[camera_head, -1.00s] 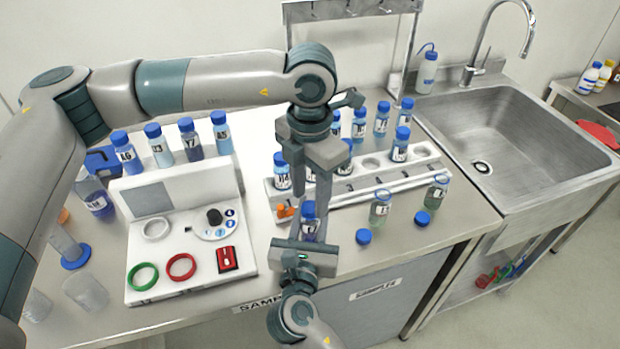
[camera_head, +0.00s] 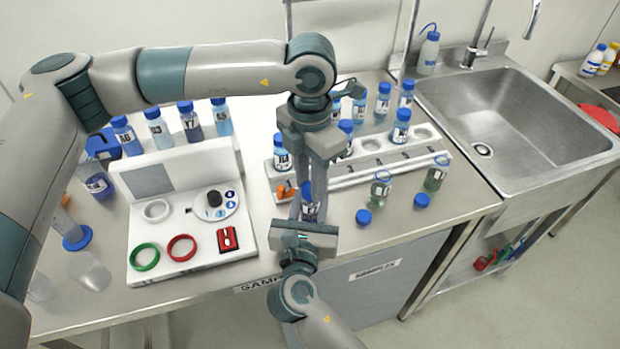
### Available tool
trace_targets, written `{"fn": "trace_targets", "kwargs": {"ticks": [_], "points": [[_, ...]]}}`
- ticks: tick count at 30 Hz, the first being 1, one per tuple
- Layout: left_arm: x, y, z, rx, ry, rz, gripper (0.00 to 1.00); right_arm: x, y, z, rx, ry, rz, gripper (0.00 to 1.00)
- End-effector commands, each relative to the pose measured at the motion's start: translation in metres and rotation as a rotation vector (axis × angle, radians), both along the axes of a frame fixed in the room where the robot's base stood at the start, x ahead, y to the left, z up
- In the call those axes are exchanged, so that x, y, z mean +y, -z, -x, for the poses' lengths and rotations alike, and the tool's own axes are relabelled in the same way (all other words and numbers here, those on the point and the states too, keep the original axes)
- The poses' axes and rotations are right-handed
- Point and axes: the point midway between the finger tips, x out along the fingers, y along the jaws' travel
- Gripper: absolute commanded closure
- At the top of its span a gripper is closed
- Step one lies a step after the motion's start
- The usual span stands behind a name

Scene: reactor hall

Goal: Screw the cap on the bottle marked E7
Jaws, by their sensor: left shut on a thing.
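A small bottle with a dark liquid and a white label (camera_head: 309,210) stands at the front of the bench, mostly hidden by my grippers. Its marking cannot be read. A blue cap (camera_head: 307,189) is at its top. My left gripper (camera_head: 308,190) points down from above, shut on the blue cap. My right gripper (camera_head: 308,212) reaches in from the front at the bottle's height; its fingertips are largely hidden. Two open bottles, one at the middle (camera_head: 381,189) and one farther right (camera_head: 436,177), stand before the rack, with loose blue caps (camera_head: 364,216) (camera_head: 422,200) nearby.
A white rack (camera_head: 375,163) holding several blue-capped bottles lies behind. A white device (camera_head: 190,237) with green and red rings stands to the left, with more capped bottles behind it. Clear beakers (camera_head: 90,271) are at far left. The sink (camera_head: 540,130) is at right.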

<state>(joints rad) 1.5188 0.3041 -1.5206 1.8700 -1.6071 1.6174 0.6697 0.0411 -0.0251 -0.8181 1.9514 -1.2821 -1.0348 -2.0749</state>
Motion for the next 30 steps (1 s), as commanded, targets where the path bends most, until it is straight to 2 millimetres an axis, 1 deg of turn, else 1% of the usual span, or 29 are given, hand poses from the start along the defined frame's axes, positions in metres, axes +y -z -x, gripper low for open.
{"fn": "trace_targets", "kwargs": {"ticks": [5,15,20,21,22,23,30], "points": [[-0.0004,0.0001,0.0002,0.000,0.169,0.002,1.00,0.0001,0.0001,0.0000,0.000,0.000,0.000,1.00],[-0.0003,0.0007,0.0004,0.000,0.674,0.001,1.00,0.0002,0.0001,0.0000,0.000,0.000,0.000,1.00],[-0.0003,0.0006,0.0003,0.000,0.684,0.001,1.00,0.0002,0.0001,0.0000,0.000,0.000,0.000,1.00],[-0.0003,0.0006,0.0003,0.000,0.684,0.001,0.67,0.0001,0.0001,0.0000,0.000,0.000,0.000,1.00],[-0.0003,0.0006,0.0003,0.000,0.684,0.001,0.60,0.0001,0.0001,0.0000,0.000,0.000,0.000,1.00],[-0.0003,0.0006,0.0003,0.000,0.683,0.001,0.55,0.0001,0.0001,0.0000,0.000,0.000,0.000,1.00],[-0.0001,0.0004,0.0002,-0.001,0.682,0.001,0.55,0.0001,0.0001,0.0000,0.000,0.000,0.000,1.00]]}}
